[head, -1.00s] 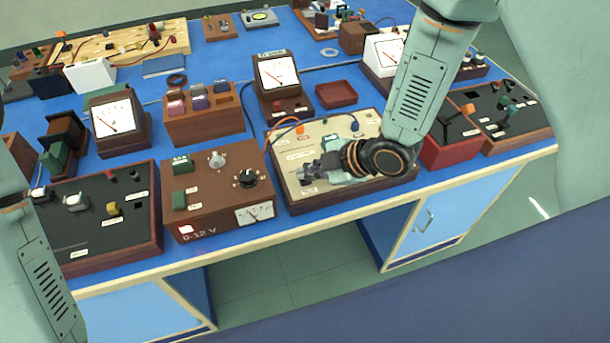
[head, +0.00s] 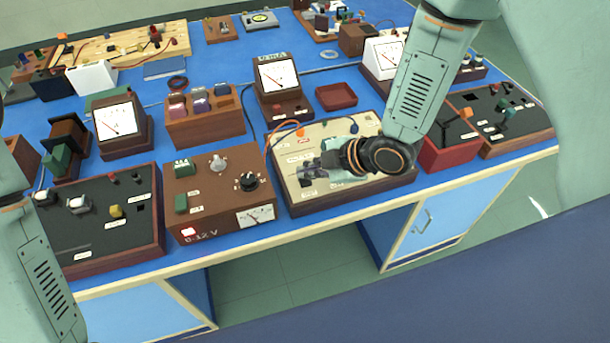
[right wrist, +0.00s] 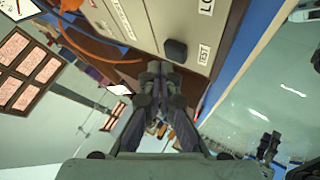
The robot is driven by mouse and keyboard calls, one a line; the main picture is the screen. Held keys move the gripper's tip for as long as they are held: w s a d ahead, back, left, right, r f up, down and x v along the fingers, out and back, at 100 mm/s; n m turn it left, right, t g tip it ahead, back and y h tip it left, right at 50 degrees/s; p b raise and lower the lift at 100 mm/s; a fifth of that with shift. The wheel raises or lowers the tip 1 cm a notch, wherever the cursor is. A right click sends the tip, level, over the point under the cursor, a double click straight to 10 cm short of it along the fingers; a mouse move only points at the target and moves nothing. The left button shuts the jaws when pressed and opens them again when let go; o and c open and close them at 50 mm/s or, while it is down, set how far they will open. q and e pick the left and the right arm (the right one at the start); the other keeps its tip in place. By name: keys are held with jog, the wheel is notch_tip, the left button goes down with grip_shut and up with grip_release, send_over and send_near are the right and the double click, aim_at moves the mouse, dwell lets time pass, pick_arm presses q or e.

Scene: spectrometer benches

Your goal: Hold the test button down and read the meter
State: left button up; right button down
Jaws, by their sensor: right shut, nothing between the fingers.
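The test button (right wrist: 175,50) is a dark block on a cream panel beside a "TEST" label in the right wrist view. The panel (head: 370,184) sits in a wooden frame near the bench's front edge. My left gripper is out of view.
A brown 0-12 V supply box (head: 205,206) stands left of the panel, with a dark switch panel (head: 100,240) beyond it. A red box (head: 450,150) is close on the right. Orange and dark wires (head: 268,135) run at the panel's back left corner.

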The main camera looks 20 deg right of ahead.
aim_at(309, 181)
jog(key=shift+r, duration=0.25)
notch_tip(309, 181, up, 5)
jog(key=p, duration=0.4)
jog(key=shift+p, duration=0.3)
jog(key=shift+f, duration=0.1)
jog(key=shift+m, duration=0.3)
